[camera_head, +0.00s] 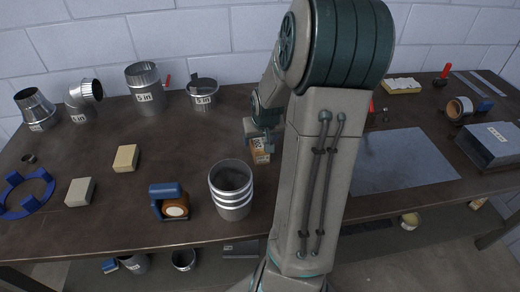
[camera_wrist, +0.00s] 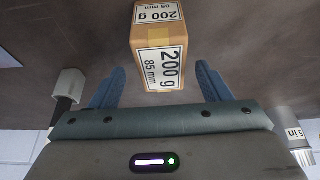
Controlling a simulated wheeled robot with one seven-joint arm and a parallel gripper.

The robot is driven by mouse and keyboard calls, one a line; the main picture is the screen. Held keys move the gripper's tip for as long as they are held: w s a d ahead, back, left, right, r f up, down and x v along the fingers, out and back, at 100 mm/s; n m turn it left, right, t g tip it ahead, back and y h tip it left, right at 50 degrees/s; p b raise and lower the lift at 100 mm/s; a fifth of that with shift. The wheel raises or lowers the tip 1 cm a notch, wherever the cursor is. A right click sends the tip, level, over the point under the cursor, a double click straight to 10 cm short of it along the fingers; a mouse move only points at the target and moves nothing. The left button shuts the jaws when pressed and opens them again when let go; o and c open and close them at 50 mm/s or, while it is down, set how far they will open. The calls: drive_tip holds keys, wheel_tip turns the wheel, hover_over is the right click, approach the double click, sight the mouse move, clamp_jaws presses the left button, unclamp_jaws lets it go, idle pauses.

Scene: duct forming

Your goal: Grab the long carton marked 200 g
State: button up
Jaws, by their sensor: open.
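The long carton (camera_wrist: 158,42) is brown with white labels reading "200 g" and "85 mm". In the wrist view it lies on the table between and beyond my gripper's two blue fingers. My gripper (camera_wrist: 160,88) is open, with a finger on each side of the carton's near end and a gap on both sides. In the head view the carton (camera_head: 260,151) shows beside my arm, just below my gripper (camera_head: 262,137). My arm hides part of the table right of it.
A ribbed metal duct (camera_head: 231,189) stands in front and left of the carton. A grey sheet (camera_head: 402,160) lies right of my arm. The table's middle left is fairly clear.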

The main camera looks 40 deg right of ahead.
sight(260, 142)
drive_tip(key=x, duration=0.4)
drive_tip(key=shift+s+a+f+b, duration=0.1)
drive_tip(key=shift+a+f+b, duration=0.1)
drive_tip(key=shift+f+b, duration=0.15)
drive_tip(key=shift+c, duration=0.3)
drive_tip(key=c, duration=1.1)
drive_tip(key=shift+r, duration=0.1)
